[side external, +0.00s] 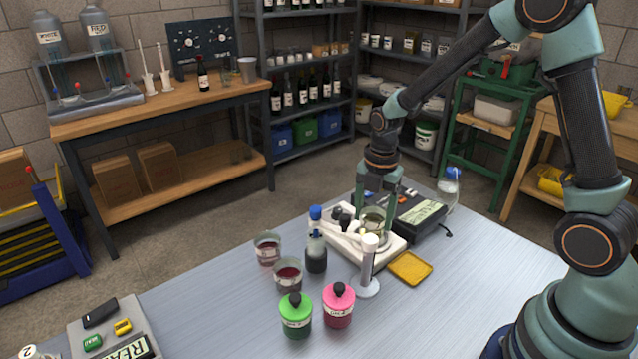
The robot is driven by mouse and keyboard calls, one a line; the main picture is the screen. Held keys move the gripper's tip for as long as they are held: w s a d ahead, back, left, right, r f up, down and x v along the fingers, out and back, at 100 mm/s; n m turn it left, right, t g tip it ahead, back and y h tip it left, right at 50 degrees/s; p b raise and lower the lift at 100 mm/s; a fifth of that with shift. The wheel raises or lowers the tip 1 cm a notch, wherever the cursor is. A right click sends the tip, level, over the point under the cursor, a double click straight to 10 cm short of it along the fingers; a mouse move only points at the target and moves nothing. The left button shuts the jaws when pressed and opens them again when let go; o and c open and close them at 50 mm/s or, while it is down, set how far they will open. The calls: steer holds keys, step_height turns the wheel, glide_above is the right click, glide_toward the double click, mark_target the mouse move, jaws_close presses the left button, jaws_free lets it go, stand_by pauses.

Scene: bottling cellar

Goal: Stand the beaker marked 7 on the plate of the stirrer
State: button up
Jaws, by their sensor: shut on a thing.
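My gripper (376,207) points down over the white stirrer (391,246) at the far middle of the table. It is shut on a clear glass beaker (373,223), with a finger on either side of the rim. The beaker looks upright and is over the stirrer's plate; I cannot tell whether its base touches the plate. No number on it is readable from here. Two other beakers with dark red liquid stand to the left, one farther back (267,251) and one nearer (288,276).
A dark bottle with a blue cap (316,255) and a white-topped cylinder (368,268) stand close in front of the stirrer. Green (296,316) and pink (338,306) jars are nearer. A yellow sponge (410,268) and a black instrument (420,217) lie right. The table's right front is clear.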

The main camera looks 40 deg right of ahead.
steer(key=shift+f, duration=0.55)
stand_by(1.0)
steer(key=o, duration=1.4)
steer(key=shift+r, duration=0.1)
steer(key=shift+r, duration=2.95)
steer(key=s+a+r+m+t, duration=0.1)
steer(key=s+r+m, duration=0.2)
steer(key=m, duration=0.4)
steer(key=s+a+r+m+t, duration=0.1)
steer(key=s+r+m+t, duration=0.1)
steer(key=s+r+m, duration=0.2)
steer(key=s+a+r+m+t, duration=0.1)
steer(key=s+r+m+t, duration=0.1)
steer(key=r+m, duration=0.4)
steer(key=shift+s+a+m, duration=0.1)
steer(key=shift+s+m, duration=0.3)
steer(key=shift+m, duration=0.8)
steer(key=shift+s+m, duration=0.4)
steer(key=shift+m, duration=0.8)
